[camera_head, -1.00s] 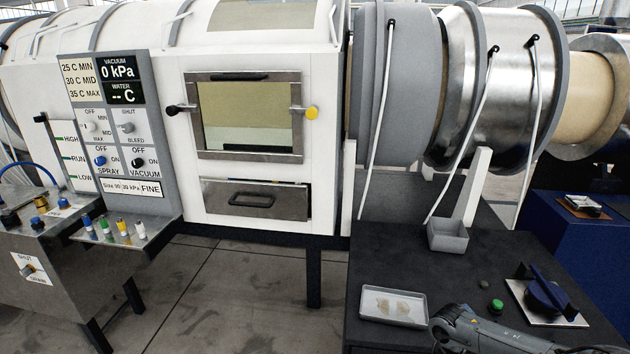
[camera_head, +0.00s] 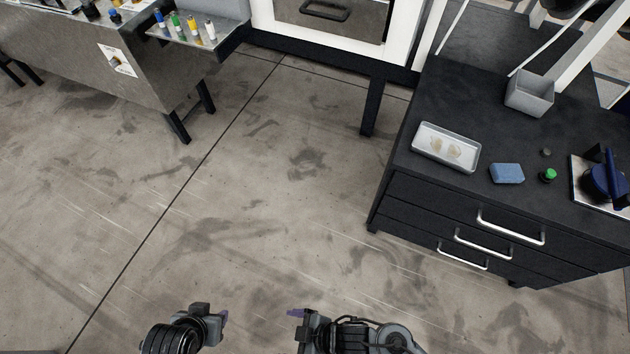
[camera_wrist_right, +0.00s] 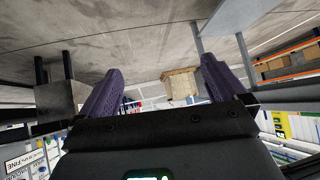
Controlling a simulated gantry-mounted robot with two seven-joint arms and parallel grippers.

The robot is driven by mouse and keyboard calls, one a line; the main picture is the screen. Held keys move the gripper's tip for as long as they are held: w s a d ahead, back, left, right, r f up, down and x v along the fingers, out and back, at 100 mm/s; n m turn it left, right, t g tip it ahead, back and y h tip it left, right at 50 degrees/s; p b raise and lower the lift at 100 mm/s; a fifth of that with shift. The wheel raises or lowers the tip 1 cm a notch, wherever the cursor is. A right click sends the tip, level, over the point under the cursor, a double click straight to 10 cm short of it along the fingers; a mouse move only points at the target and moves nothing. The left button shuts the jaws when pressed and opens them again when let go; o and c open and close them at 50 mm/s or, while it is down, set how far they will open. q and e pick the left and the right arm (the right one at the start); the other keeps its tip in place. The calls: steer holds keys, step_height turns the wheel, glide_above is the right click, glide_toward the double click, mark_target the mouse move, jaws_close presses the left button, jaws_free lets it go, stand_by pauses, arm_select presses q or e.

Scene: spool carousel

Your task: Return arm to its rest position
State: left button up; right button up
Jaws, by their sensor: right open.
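My right gripper (camera_head: 296,313) is at the bottom centre of the head view, low over the bare floor and clear of the black cabinet. In the right wrist view its two purple fingers (camera_wrist_right: 158,82) stand wide apart with nothing between them. My left gripper (camera_head: 225,315) is just left of it in the head view, with a purple fingertip pointing right. It is seen from the side, so its finger gap is hidden. The two grippers are apart and nothing shows held in either.
The black drawer cabinet (camera_head: 475,213) at right carries a shallow tray (camera_head: 425,147), a grey bin (camera_head: 530,95), a blue sponge (camera_head: 507,173) and a green-topped item (camera_head: 548,175). A steel bench (camera_head: 110,60) stands at upper left. The floor between is clear.

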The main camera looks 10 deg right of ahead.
steer(key=w+d+r+m+t+h, duration=0.1)
steer(key=w+d+r+m+h, duration=0.2)
steer(key=d, duration=0.6)
steer(key=w+d+r+m+h, duration=0.1)
steer(key=d+r+m+h, duration=0.25)
steer(key=d+m, duration=0.4)
steer(key=w+d+r+m+t+h, duration=0.15)
steer(key=d+r, duration=0.25)
steer(key=d, duration=0.7)
step_height(320, 180, up, 38)
steer(key=p, duration=3.8)
steer(key=shift+s+a+g+h, duration=0.15)
steer(key=shift+a+g+h, duration=0.15)
steer(key=shift+g+h, duration=0.15)
steer(key=shift+r, duration=0.1)
steer(key=shift+m, duration=0.4)
